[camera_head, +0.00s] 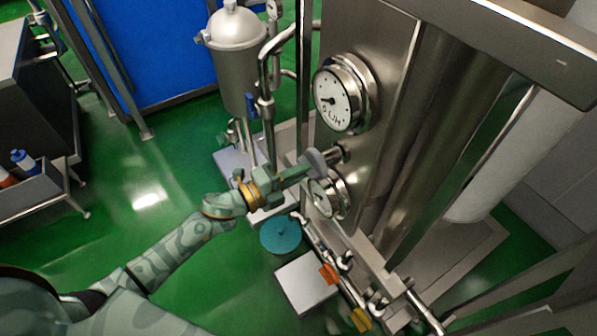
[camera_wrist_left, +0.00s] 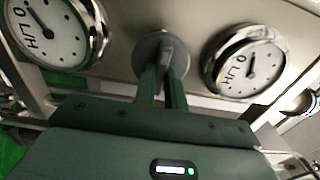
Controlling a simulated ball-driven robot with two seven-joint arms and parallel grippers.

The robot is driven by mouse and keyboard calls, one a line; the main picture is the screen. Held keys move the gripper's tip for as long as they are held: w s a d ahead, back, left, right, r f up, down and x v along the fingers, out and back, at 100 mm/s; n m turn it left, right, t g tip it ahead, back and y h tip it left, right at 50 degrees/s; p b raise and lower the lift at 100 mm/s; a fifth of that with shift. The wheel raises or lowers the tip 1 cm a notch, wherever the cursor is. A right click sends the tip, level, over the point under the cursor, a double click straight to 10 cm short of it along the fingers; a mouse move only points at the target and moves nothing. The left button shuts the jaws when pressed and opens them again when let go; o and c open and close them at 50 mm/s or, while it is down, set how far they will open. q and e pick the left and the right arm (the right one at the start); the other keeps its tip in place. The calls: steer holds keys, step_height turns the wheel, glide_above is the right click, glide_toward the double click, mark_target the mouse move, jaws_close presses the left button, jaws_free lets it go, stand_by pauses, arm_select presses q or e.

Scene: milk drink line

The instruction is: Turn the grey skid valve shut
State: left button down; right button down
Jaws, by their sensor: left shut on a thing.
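The grey skid valve (camera_head: 318,160) is a round grey knob on the front of the steel skid panel, between two dial gauges. It also shows in the left wrist view (camera_wrist_left: 150,57), with a raised bar across its face. My left gripper (camera_head: 303,171) reaches in from the left and is shut on the valve. In the left wrist view its two fingers (camera_wrist_left: 164,76) close on either side of the bar and hide part of it. My right gripper is not in view.
A large gauge (camera_head: 339,98) sits above the valve and a smaller gauge (camera_head: 327,195) below it. A steel vessel (camera_head: 235,60) with pipes stands at the back. Orange (camera_head: 328,274) and yellow (camera_head: 361,319) parts line the lower pipe. Green floor is open at left.

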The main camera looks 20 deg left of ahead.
arm_select(q)
steer(key=shift+f, duration=0.1)
steer(key=c, duration=1.5)
jaws_free()
steer(key=shift+o, duration=0.2)
steer(key=p+v, duration=0.1)
steer(key=v, duration=1.5)
steer(key=shift+s+a, duration=0.15)
steer(key=shift+s, duration=0.05)
